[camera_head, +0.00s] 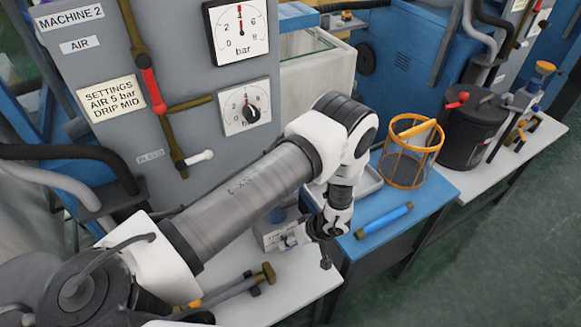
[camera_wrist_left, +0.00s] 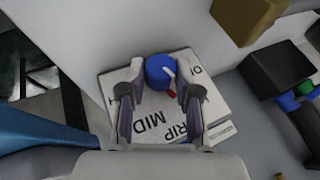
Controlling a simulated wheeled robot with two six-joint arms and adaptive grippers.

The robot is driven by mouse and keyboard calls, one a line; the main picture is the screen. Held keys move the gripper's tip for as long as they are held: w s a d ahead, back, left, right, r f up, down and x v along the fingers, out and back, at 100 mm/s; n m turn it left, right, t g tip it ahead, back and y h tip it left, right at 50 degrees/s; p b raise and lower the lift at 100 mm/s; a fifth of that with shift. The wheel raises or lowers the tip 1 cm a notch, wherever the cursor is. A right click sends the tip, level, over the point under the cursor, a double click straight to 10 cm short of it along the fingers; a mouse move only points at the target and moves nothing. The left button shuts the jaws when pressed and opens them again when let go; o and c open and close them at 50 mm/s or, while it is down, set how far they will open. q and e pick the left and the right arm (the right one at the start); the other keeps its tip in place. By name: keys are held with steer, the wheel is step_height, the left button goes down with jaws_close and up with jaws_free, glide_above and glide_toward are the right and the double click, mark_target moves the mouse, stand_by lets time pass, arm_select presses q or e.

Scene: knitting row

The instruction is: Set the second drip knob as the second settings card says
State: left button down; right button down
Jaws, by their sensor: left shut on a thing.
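The settings card (camera_head: 108,97) on the MACHINE 2 panel reads AIR 5 bar, DRIP MID. In the left wrist view a blue drip knob (camera_wrist_left: 159,72) stands on a white dial plate (camera_wrist_left: 150,141) lettered MID and DRIP. My left gripper (camera_wrist_left: 158,100) is shut on the knob, one finger on each side. In the head view my left gripper (camera_head: 303,238) is low beside a small pale labelled box (camera_head: 272,236), and the knob is hard to make out.
A bar gauge (camera_head: 240,28) and a smaller dial (camera_head: 248,107) are on the panel, with a red lever (camera_head: 152,88) beside them. A tool (camera_head: 228,290) lies in front.

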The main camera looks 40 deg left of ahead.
arm_select(q)
steer(key=shift+w+r, duration=0.1)
stand_by(0.3)
steer(key=c, duration=0.8)
jaws_free()
steer(key=shift+a, duration=0.15)
steer(key=v, duration=1.2)
